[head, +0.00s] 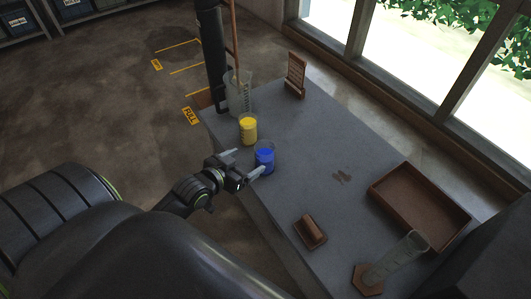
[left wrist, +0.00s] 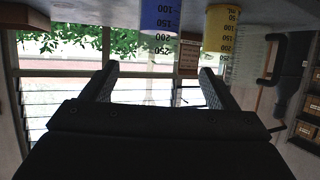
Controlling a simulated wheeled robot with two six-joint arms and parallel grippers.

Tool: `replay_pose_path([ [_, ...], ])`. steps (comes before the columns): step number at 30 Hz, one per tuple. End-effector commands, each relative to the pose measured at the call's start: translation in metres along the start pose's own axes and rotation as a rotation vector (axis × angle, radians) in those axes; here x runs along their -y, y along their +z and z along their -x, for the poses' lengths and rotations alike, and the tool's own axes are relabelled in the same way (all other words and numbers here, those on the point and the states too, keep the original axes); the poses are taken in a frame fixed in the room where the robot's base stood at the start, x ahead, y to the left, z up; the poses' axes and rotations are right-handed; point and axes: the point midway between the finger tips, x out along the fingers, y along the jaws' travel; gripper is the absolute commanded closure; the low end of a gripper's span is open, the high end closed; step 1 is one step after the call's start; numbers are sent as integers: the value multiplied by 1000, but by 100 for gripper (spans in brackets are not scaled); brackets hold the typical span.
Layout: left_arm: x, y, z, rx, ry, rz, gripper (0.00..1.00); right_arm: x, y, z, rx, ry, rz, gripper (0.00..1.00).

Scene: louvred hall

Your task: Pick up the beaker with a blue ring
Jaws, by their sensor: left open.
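A clear beaker with blue in its lower part (head: 264,157) stands upright near the left edge of the grey table. Whether the blue is a ring or contents, I cannot tell. It also shows at the top of the left wrist view (left wrist: 160,18), which is upside down. My left gripper (head: 250,161) is open and empty beside the blue beaker, at its left. One finger overlaps the beaker in the head view; whether they touch is unclear. A beaker with yellow (head: 248,130) stands just behind it, also in the left wrist view (left wrist: 221,28). My right gripper is not in view.
A tall clear vessel (head: 238,95) stands at the table's back corner by a dark post (head: 213,55). A small brown stand (head: 295,75) is at the back, a brown tray (head: 415,205) at right. A brown block (head: 310,231) and a measuring cylinder (head: 395,260) are nearer.

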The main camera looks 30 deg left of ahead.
Motion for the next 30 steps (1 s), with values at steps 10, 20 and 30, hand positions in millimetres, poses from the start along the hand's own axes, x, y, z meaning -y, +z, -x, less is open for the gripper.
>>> replay_pose_path([
  [10,0,1,-51,1,0,0,19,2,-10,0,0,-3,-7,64],
  [20,-3,9,-85,0,0,2,19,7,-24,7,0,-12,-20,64],
  [30,-3,8,-105,1,-1,0,19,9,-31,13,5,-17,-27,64],
])
